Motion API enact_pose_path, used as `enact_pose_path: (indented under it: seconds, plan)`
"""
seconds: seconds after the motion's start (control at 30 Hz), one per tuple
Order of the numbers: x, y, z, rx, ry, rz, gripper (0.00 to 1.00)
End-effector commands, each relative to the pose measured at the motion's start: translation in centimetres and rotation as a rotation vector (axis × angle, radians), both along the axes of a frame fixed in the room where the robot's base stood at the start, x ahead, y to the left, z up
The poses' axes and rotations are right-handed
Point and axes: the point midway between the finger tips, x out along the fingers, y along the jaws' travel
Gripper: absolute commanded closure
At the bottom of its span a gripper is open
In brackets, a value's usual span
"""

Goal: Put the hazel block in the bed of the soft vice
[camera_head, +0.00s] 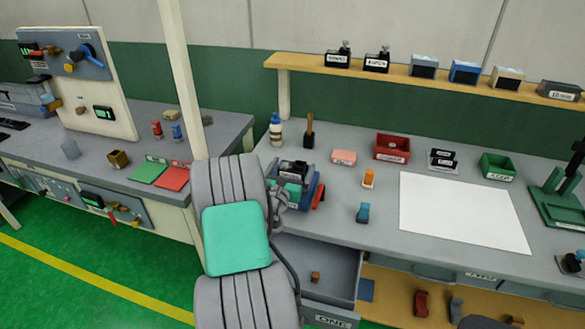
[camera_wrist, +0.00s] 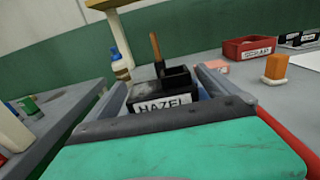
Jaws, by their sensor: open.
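The hazel block (camera_wrist: 165,106) is black with a white HAZEL label and a raised block on top. In the head view the black block (camera_head: 293,168) is near the front left of the right bench. My gripper (camera_head: 296,181) is open with its fingers to either side of the block; they also show left and right of it in the wrist view (camera_wrist: 163,88). I cannot tell whether they touch it, and its base is hidden. No label reading soft vice is legible. A green fixture with uprights (camera_head: 556,203) stands at the right end; I cannot tell whether it is the vice.
A wooden-handled tool (camera_head: 309,131), a bottle (camera_head: 276,130), a red bin (camera_head: 391,147) and an orange block (camera_head: 368,179) stand nearby. A white sheet (camera_head: 462,212) lies bare. An open drawer (camera_head: 343,258) juts out below. A shelf (camera_head: 430,75) holds several blocks.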

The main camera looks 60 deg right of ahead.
Motion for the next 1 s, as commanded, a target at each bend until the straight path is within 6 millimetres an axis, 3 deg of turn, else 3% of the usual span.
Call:
enact_pose_path:
  seconds: [0.23, 0.37, 0.7, 1.0]
  plan:
    - [0.0, 0.3, 0.2, 0.001, 0.001, 0.001, 0.00]
    - [-0.2, 2.7, 0.0, 0.001, 0.002, 0.004, 0.00]
    - [-1.5, 10.6, 0.1, 0.001, 0.001, 0.005, 0.00]
    - [-1.9, 11.9, 0.3, -0.001, 0.000, -0.001, 0.00]
